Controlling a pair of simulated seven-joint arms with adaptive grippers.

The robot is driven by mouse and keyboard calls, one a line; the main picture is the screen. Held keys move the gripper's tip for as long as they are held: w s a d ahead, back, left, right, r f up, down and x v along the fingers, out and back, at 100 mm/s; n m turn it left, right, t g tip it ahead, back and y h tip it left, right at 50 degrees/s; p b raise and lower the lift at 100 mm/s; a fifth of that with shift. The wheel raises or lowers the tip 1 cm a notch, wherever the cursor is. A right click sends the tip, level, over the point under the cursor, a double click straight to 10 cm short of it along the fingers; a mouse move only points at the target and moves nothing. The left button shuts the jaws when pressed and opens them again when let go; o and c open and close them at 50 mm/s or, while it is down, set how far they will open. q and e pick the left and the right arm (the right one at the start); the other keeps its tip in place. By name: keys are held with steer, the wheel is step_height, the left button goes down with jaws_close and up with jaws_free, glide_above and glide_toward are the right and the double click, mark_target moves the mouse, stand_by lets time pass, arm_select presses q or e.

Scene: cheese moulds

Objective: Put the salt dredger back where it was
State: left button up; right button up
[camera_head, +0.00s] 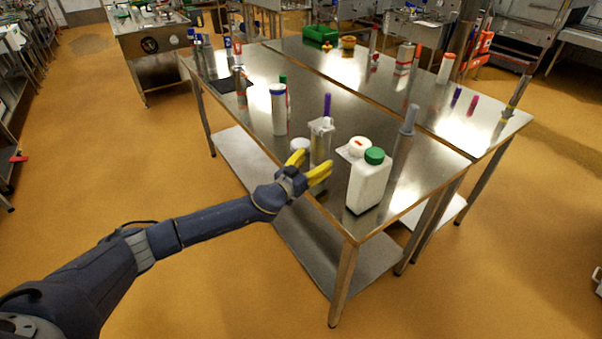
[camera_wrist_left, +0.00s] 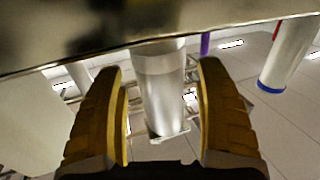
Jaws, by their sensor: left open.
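A shiny metal canister with a pale squarish top (camera_head: 321,143), which looks like the salt dredger, stands upright near the front edge of the steel table (camera_head: 404,178). My left gripper (camera_head: 314,164) has yellow fingers and is open at the canister's near side. In the left wrist view, which is upside down, the metal canister (camera_wrist_left: 160,88) shows between the spread fingers of the gripper (camera_wrist_left: 163,68), with gaps on both sides. In the head view the fingers partly hide its lower part. My right gripper is not in view.
A white jug with a green cap (camera_head: 368,184) and a white tub (camera_head: 358,147) stand right of the canister. A white, blue-capped tube (camera_head: 279,112) stands to its left, a small white-lidded thing (camera_head: 300,145) close by. A purple stick (camera_head: 327,104) stands behind.

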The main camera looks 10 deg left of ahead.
arm_select(q)
steer(key=v, duration=0.9)
